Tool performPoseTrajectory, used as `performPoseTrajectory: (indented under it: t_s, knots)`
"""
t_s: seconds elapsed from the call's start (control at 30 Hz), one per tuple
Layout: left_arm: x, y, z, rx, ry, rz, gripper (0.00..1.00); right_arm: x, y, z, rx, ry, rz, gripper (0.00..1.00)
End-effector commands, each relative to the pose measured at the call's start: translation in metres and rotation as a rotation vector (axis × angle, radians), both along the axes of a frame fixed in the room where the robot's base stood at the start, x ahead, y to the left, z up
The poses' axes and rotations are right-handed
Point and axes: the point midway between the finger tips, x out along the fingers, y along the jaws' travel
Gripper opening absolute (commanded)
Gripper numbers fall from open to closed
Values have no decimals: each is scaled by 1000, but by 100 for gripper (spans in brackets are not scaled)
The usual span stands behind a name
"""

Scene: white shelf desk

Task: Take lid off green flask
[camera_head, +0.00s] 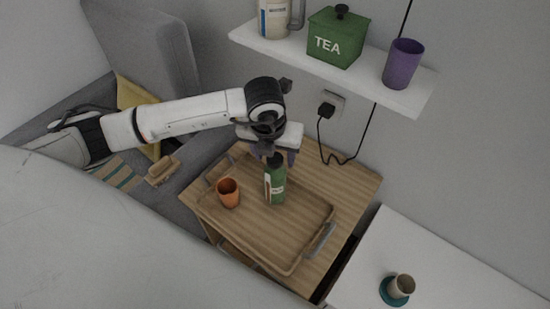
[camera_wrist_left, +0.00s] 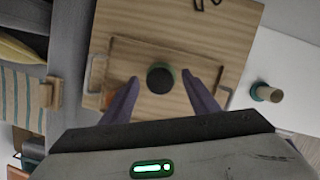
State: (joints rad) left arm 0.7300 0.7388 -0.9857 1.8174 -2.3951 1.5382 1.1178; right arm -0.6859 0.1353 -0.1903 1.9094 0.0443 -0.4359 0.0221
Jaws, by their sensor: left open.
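The green flask (camera_head: 276,186) stands upright on the wooden tray, with a pale label on its side. Its black lid (camera_head: 276,160) sits on top, and in the left wrist view I see the lid (camera_wrist_left: 160,76) from above with a little green around it. My left gripper (camera_head: 281,157) is at the top of the flask. In the left wrist view its two purple fingers (camera_wrist_left: 162,97) are open, one on each side of the lid, with gaps between. The exact height of the fingertips against the lid is hard to tell. My right gripper does not show.
An orange cup (camera_head: 228,193) stands on the tray (camera_head: 290,264) left of the flask. The tray lies on a wooden side table (camera_head: 358,187). A shelf (camera_head: 420,94) above holds a green tea tin (camera_head: 337,38) and a purple cup (camera_head: 402,64). A beige cup (camera_head: 401,285) stands at lower right.

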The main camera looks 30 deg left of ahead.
Motion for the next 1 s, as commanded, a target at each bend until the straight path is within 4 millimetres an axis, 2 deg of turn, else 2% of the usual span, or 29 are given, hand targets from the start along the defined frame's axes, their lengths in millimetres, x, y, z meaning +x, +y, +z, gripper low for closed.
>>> performPoseTrajectory:
  t_s: [0.1,0.13,0.37,0.77,0.87,1.0]
  knots:
    - [0,0,0,0,0,0,55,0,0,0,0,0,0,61]
    - [0,0,0,0,0,0,51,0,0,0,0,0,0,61]
    - [0,0,0,0,0,0,12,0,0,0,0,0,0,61]
    - [1,0,6,0,-2,1,11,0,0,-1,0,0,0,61]
    - [1,0,19,-1,-3,0,11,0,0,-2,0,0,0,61]
    - [2,0,49,0,-6,1,11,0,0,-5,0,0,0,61]
